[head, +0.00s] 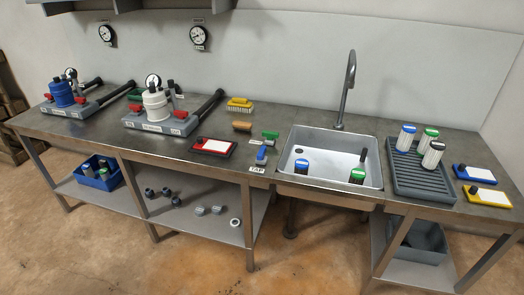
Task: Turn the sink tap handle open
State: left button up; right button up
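A blue-handled lever (262,156) stands on the counter just left of the sink, beside a small plate marked TAP (257,169). A green-topped item (270,135) stands just behind it; I cannot tell what it is. The metal sink (345,177) is set in the counter, with a tall gooseneck faucet (347,90) at its back edge. No water stream is visible. The lever's exact position is too small to tell. Neither of my grippers is in view.
A ridged grey rack (408,185) with several filters is on the right. Two manifolds (157,107) stand farther left.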

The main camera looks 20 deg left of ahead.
aim_at(261, 155)
jog(key=i+j+z, duration=0.1)
jog(key=j, duration=0.25)
jog(key=i+j, duration=0.25)
jog(key=j, duration=0.15)
jog(key=i+j+z, duration=0.15)
jog(key=j, duration=0.25)
jog(key=i+j+z, duration=0.1)
jog(key=j, duration=0.3)
jog(key=i, duration=0.1)
